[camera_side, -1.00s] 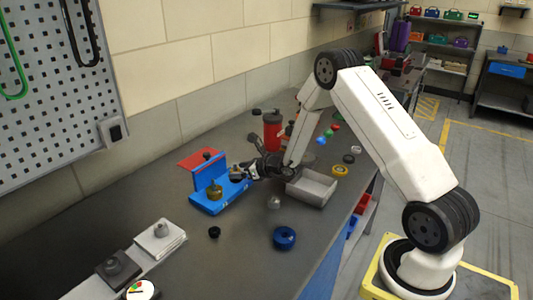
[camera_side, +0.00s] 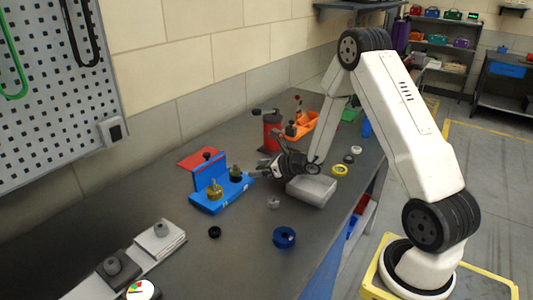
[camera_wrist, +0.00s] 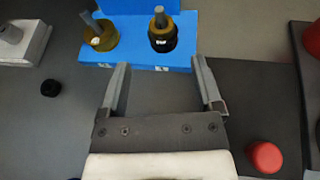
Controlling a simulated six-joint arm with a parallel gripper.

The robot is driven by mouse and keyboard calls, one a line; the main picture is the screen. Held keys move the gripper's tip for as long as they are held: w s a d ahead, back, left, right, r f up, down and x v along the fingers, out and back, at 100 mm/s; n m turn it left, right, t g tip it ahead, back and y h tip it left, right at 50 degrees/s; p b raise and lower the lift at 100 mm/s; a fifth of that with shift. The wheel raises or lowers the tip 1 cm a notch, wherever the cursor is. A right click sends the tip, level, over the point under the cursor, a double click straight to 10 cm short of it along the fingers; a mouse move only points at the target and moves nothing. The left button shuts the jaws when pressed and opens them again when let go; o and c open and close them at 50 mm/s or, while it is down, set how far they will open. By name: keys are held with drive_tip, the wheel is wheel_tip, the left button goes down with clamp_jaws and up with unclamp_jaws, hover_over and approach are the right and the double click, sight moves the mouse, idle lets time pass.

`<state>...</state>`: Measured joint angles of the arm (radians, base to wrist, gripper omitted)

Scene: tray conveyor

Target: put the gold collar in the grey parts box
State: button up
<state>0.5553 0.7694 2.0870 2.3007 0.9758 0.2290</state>
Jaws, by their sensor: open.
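A gold collar (camera_side: 214,193) sits around the left post of the blue stand (camera_side: 206,207). It also shows in the wrist view (camera_wrist: 102,40). The stand's right post carries a black collar (camera_side: 235,174) with some gold showing above it; this also appears in the wrist view (camera_wrist: 163,44). My gripper (camera_side: 262,172) is open and empty, just right of the stand. In the wrist view its spread fingers (camera_wrist: 160,80) point toward the stand, with nothing between them. The grey parts box (camera_side: 318,200) is right of the gripper, and its inside is partly hidden.
A red cylinder (camera_side: 271,134) and an orange bin (camera_side: 300,130) stand behind my gripper. A blue ring (camera_side: 284,237), a black ring (camera_side: 214,232) and a yellow ring (camera_side: 340,170) lie on the bench. A white block (camera_side: 160,238) is at the front left. The bench between is mostly clear.

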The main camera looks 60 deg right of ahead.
idle(0.5)
drive_tip(key=s+a+r+n+g+y, duration=0.1)
drive_tip(key=s+a+n+g+y, duration=0.1)
drive_tip(key=s+a+n+g, duration=0.35)
drive_tip(key=s+a+r+n+g+y, duration=0.1)
drive_tip(key=s+a+n+g+y, duration=0.15)
drive_tip(key=a+n, duration=0.5)
drive_tip(key=s+a+r+n+g+h, duration=0.2)
drive_tip(key=s+n+h, duration=0.5)
drive_tip(key=n, duration=1.4)
drive_tip(key=s+a+r, duration=0.1)
drive_tip(key=s, duration=0.3)
drive_tip(key=shift+a+r+g, duration=0.2)
drive_tip(key=shift+g, duration=0.2)
drive_tip(key=shift+o, duration=0.3)
drive_tip(key=shift+o, duration=0.2)
drive_tip(key=shift+w, duration=0.1)
